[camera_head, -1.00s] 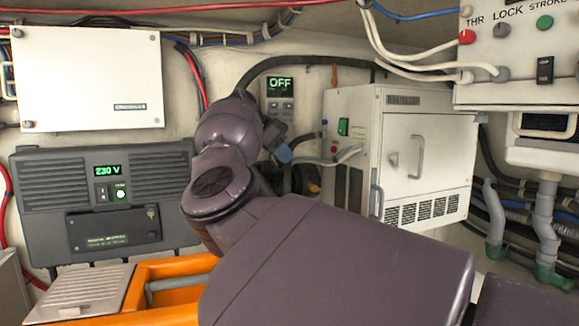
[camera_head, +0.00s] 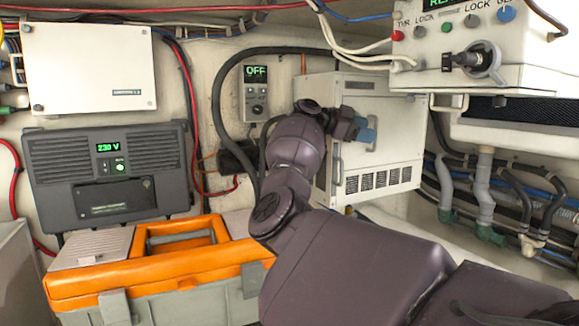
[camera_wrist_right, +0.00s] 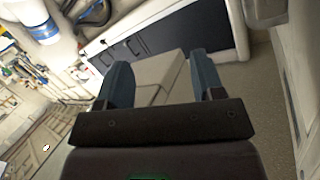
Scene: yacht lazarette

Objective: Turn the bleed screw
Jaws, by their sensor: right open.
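I cannot make out a bleed screw in either view. My right gripper (camera_head: 367,131) is in front of the white cabinet's door in the head view, seen mostly from behind and side. In the right wrist view its two blue-grey fingers (camera_wrist_right: 162,82) stand apart with nothing held between them. A pale box shape shows beyond the gap. The white cabinet (camera_head: 400,115) has a vented lower front, and my gripper and forearm hide part of it. Whether the fingers touch the cabinet cannot be told. My left gripper is not in view.
An orange-lidded toolbox (camera_head: 150,272) stands left of my arm. A grey 230 V unit (camera_head: 105,170) and an OFF panel (camera_head: 256,92) are on the wall. A control box (camera_head: 470,45) with a black lever hangs upper right. Hoses and pipes (camera_head: 485,190) run at right.

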